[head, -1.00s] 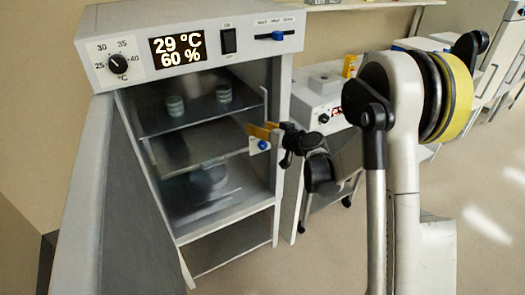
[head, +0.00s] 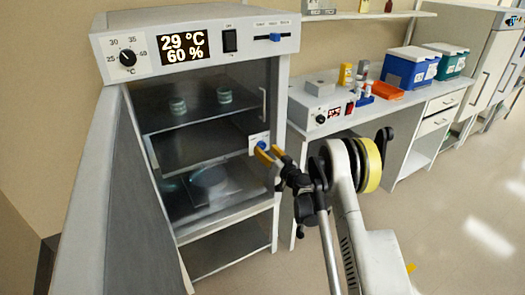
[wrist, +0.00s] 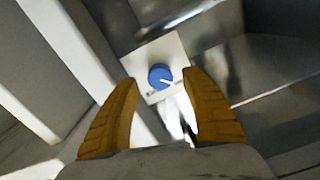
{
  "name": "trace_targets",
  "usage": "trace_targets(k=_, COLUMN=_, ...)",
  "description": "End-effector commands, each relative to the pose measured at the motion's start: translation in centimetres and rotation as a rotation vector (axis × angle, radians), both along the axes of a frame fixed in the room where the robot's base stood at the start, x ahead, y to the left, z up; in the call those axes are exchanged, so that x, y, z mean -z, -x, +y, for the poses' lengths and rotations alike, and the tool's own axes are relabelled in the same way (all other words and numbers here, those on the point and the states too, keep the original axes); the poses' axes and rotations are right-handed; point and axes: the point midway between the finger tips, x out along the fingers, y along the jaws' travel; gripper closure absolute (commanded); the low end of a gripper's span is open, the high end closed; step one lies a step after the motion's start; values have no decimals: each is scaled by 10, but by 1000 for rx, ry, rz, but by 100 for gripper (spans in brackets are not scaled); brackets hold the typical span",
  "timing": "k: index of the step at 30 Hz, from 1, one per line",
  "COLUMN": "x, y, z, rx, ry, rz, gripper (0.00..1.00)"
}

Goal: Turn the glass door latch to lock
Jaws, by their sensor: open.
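The glass door latch (head: 260,141) is a blue round knob on a small white plate at the right edge of the incubator's glass door. In the wrist view the blue knob (wrist: 160,76) has a white pointer mark aimed to the lower right, toward one of two small labels too blurred to read. My gripper (head: 269,154) has yellow fingers and is at the latch, just below and right of it. In the wrist view my gripper (wrist: 160,100) is open, with the knob between and beyond its fingertips. I cannot tell whether a finger touches the plate.
The incubator (head: 200,45) reads 29 °C and 60 %. Its grey outer door (head: 105,210) stands open at the left. A vertical handle (head: 264,104) is above the latch. A bench (head: 415,105) with boxes and bottles stands to the right. Open floor lies at the lower right.

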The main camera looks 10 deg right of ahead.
Motion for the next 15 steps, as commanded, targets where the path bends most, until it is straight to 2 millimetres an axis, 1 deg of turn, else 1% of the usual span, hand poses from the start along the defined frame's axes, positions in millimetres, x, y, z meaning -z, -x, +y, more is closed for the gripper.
trace_targets(k=1, x=2, y=-8, z=3, rx=-1, ry=0, rz=0, gripper=45)
trace_targets(k=3, x=2, y=-16, z=5, rx=0, ry=0, rz=0, gripper=45)
trace_targets(k=6, x=1, y=-24, z=7, rx=1, ry=0, rz=0, gripper=45)
trace_targets(k=9, x=0, y=-27, z=9, rx=1, ry=0, rz=0, gripper=45)
trace_targets(k=15, x=-1, y=-27, z=9, rx=0, ry=0, rz=0, gripper=45)
